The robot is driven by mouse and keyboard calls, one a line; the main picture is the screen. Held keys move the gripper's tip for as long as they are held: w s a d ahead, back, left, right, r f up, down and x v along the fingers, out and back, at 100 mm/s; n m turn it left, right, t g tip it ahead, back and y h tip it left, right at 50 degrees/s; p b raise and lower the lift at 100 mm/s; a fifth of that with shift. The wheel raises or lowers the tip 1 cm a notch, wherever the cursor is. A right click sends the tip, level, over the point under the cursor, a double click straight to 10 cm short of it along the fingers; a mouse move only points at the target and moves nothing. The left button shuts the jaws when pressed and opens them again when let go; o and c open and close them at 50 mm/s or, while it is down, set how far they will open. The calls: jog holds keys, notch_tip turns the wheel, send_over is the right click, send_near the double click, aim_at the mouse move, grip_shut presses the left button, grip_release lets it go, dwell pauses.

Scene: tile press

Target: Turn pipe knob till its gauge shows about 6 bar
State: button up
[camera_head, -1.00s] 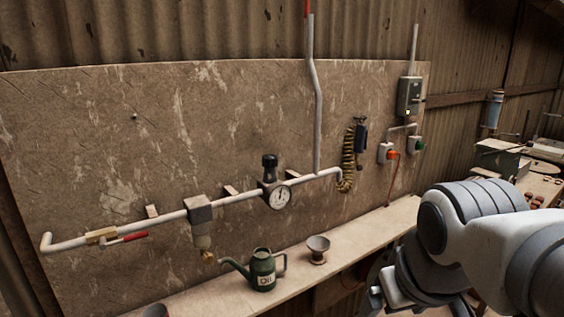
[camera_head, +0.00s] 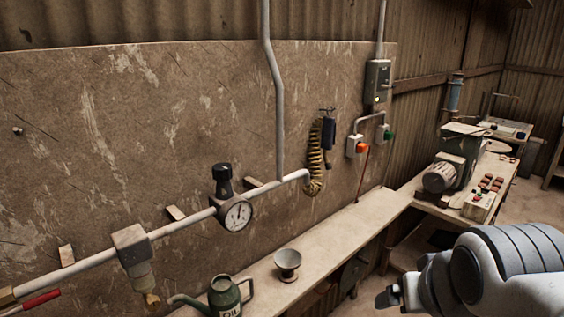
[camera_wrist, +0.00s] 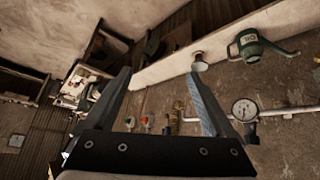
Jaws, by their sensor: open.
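The pipe knob (camera_head: 222,172) is a black knob on top of a fitting on the grey wall pipe (camera_head: 185,226). The round white gauge (camera_head: 237,215) sits on the front of that fitting; its thin needle points near the top of the dial, and the numbers are too small to read. In the wrist view the gauge (camera_wrist: 244,110) is at the right, upside down, with the knob (camera_wrist: 251,134) below it in the picture. My gripper (camera_wrist: 160,82) is open and empty, and the gauge lies beyond its right finger. In the head view my gripper (camera_head: 388,298) is at the lower right, well apart from the knob.
A narrow shelf (camera_head: 335,232) runs below the pipe, with a green oil can (camera_head: 224,296) and a small funnel-shaped cup (camera_head: 288,262). A coiled yellow hose (camera_head: 315,160) hangs right of the gauge. A bench with a machine (camera_head: 455,160) stands at the right.

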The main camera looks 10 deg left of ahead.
jog(key=w+a+t+b, duration=0.2)
jog(key=w+t, duration=0.1)
jog(key=w, duration=0.6)
jog(key=n+t+y+b, duration=0.3)
jog(key=n+y+b, duration=0.2)
jog(key=n+y, duration=0.5)
send_near(226, 175)
jog(key=w+a, duration=0.2)
jog(key=w, duration=0.1)
jog(key=w+a+f+m+y+p, duration=0.1)
jog(key=w+a, duration=0.2)
jog(key=w+a+y+p, duration=0.1)
jog(key=w+a, duration=0.1)
jog(key=w, duration=0.1)
jog(key=shift+w+a+f+m, duration=0.2)
jog(key=shift+w+m, duration=0.2)
jog(key=c, duration=1.4)
jog(key=shift+t, duration=0.3)
